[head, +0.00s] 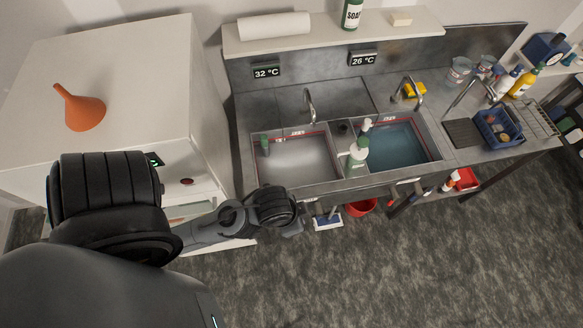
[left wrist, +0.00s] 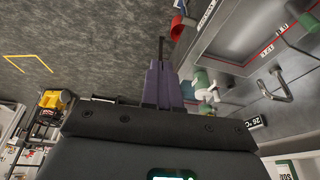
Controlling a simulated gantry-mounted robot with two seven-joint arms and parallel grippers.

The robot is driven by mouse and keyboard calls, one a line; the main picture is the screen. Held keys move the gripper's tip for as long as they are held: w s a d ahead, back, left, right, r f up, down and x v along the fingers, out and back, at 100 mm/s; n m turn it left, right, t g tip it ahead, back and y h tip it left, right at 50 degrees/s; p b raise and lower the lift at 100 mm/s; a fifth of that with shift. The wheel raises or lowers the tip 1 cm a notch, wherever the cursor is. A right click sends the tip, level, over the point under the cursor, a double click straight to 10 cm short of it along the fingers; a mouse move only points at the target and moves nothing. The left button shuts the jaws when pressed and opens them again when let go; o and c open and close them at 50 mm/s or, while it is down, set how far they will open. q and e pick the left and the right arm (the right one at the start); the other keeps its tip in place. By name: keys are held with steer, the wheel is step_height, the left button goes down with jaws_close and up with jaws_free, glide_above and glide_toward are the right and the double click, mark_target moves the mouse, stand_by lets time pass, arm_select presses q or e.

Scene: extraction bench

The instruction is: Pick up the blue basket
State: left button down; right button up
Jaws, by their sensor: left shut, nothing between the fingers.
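The blue basket (head: 486,128) stands on the right end of the steel bench in the head view, with several small items in it. My left arm comes in from the left in the head view. Its gripper (head: 294,229) is in front of the left sink, far to the left of the basket and apart from it. In the left wrist view the purple fingers (left wrist: 161,83) are together and empty. I cannot make out the basket in the left wrist view. My right gripper is in neither view.
Two sinks (head: 341,183) fill the bench middle, with a green-and-white spray bottle (head: 359,151) between them. A dark mat (head: 462,133) lies left of the basket, and a yellow bottle (head: 524,83) stands behind it. A red bucket (head: 361,207) is below the bench. The front floor is clear.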

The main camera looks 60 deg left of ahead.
arm_select(q)
steer(key=c, duration=1.8)
jaws_free()
steer(key=o, duration=0.9)
